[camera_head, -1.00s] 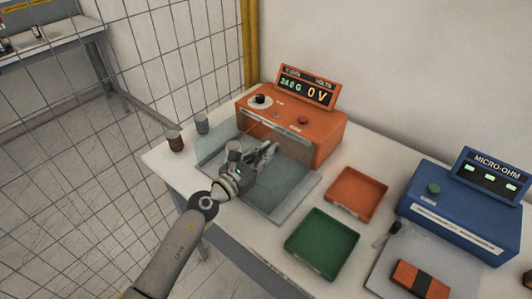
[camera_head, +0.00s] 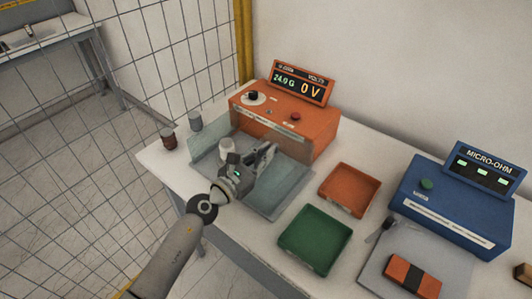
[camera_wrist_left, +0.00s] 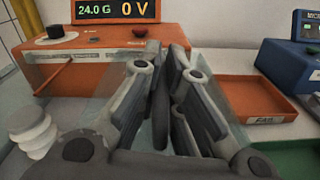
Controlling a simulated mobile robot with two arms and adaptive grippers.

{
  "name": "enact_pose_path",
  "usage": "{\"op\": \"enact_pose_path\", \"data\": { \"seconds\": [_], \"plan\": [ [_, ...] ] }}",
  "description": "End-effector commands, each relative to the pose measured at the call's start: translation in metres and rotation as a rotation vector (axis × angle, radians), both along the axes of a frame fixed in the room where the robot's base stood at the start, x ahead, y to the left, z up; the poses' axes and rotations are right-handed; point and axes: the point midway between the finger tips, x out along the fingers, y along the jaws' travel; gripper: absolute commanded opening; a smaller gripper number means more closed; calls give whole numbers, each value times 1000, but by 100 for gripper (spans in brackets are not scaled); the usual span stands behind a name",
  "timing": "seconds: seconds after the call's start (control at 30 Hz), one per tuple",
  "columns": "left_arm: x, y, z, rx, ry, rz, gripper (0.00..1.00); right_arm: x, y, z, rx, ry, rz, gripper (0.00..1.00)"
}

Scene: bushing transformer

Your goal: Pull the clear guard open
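The clear guard (camera_head: 286,185) is a see-through box on a grey base in front of the orange tester (camera_head: 318,126). It looks closed around a white ribbed bushing (camera_head: 227,148), which also shows in the left wrist view (camera_wrist_left: 30,130). My left gripper (camera_head: 268,152) reaches over the guard from the front left, its fingers pointing at the tester. In the left wrist view the fingertips (camera_wrist_left: 169,65) are drawn together with hardly a gap. I see nothing clearly held between them, and contact with the guard cannot be told. My right gripper is out of view.
An orange tray (camera_head: 349,190) and a green tray (camera_head: 315,240) lie right of the guard. A blue micro-ohm meter (camera_head: 455,207) stands further right. Two small cylinders (camera_head: 169,138) stand left of the guard. A wire mesh fence (camera_head: 110,130) runs along the left.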

Motion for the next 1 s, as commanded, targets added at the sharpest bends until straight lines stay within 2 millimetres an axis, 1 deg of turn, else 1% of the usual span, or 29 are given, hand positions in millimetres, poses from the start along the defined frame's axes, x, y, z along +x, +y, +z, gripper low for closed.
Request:
{"op": "enact_pose_path", "data": {
  "seconds": [0.03,0.07,0.3,0.4,0.5,0.7,1.0],
  "plan": [
    [-8,10,-4,6,5,6,26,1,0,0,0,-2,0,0],
    [-13,13,-4,8,6,5,32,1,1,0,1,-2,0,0],
    [-56,45,-6,11,10,4,32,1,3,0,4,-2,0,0],
    [-70,54,-5,8,10,3,32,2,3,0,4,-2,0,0],
    [-80,62,-4,7,8,3,32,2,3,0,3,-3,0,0],
    [-88,67,-3,6,6,4,32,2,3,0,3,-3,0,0],
    [-87,67,-3,5,7,4,32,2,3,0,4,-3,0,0]
  ]
}}
